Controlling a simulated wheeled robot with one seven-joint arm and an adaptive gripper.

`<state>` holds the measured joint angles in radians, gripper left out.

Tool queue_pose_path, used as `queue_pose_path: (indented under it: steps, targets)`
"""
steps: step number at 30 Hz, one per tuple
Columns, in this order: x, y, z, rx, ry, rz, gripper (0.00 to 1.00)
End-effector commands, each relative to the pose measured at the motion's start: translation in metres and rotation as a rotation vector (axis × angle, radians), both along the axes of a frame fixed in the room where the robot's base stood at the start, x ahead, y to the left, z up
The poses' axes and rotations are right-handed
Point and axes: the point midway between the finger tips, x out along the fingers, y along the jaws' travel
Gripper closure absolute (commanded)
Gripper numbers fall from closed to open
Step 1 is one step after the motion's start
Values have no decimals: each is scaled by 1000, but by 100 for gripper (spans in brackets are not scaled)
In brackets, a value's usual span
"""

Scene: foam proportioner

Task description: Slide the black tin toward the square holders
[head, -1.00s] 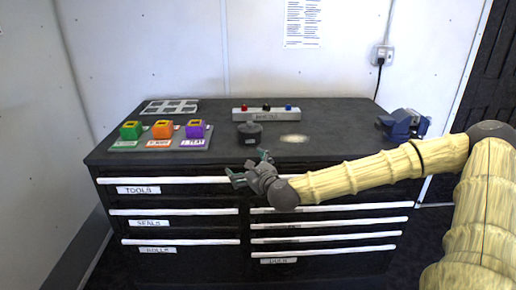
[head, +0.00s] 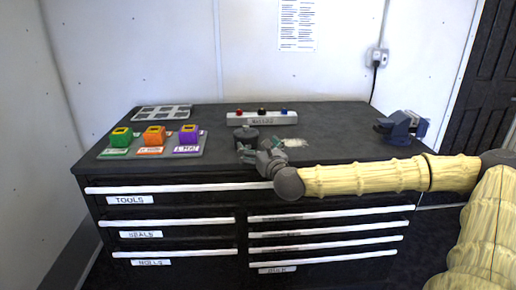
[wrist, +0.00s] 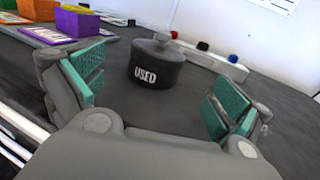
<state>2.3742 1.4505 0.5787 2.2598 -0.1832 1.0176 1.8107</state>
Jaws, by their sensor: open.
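The black tin (head: 246,134) stands upright on the dark cabinet top. In the wrist view the tin (wrist: 157,66) has a knob on its lid and a white "USED" label, and it sits beyond and between my open fingers. My gripper (head: 262,150) is open and empty at the front of the top, just in front of the tin and apart from it; the wrist view shows its teal pads (wrist: 155,100). The square holders (head: 163,112) are a grey frame with several square openings at the back left of the top.
Green (head: 121,137), orange (head: 154,136) and purple (head: 188,135) blocks stand on labelled plates at the left. A white rack with coloured knobs (head: 262,118) is behind the tin. A blue vise (head: 401,127) is at the right edge.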

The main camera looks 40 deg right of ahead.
Motion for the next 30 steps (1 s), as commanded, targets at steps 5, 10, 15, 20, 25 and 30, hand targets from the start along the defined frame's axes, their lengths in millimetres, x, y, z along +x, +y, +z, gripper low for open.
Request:
queue_pose_path:
  steps: [5, 10, 15, 20, 25, 30]
  targets:
    - [17, -3, 1, -3, 0, 1, 0]
    - [38, -8, 0, -3, 1, 1, 0]
    - [59, -13, 0, -3, 1, 1, 0]
    - [78, -18, 1, -3, 1, 1, 0]
    - [92, -22, 0, -2, 1, 0, 0]
    - [99, -23, 0, 0, 0, 1, 0]
